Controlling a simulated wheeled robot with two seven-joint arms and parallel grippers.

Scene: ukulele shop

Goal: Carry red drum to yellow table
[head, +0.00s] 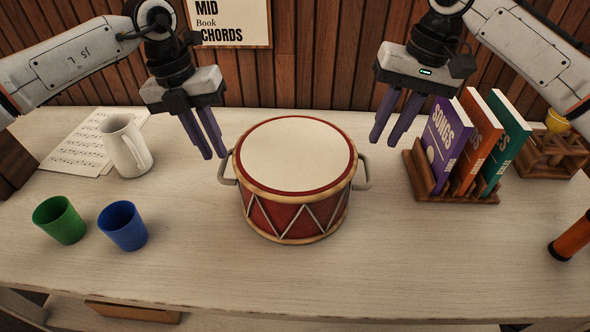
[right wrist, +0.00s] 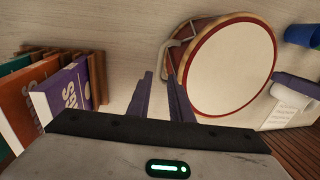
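The red drum (head: 297,210) stands upright on the pale wooden table (head: 240,285). It has a white top, gold rims and a metal handle on each side. My left gripper (head: 214,157) is open and empty, above and just behind the drum's left handle (head: 227,168). My right gripper (head: 386,141) is open and empty, above and behind the right handle (head: 363,173), a little to its right. The right wrist view shows the drum (right wrist: 230,65) and a handle (right wrist: 177,47) beyond the two spread fingers (right wrist: 160,75). No yellow table is in view.
Left of the drum are a green cup (head: 59,221), a blue cup (head: 123,227), a white pitcher (head: 125,147) and sheet music (head: 80,145). To the right stand a book rack (head: 425,180) with books, a wooden crate (head: 545,160) and an orange cylinder (head: 571,239). The table front is clear.

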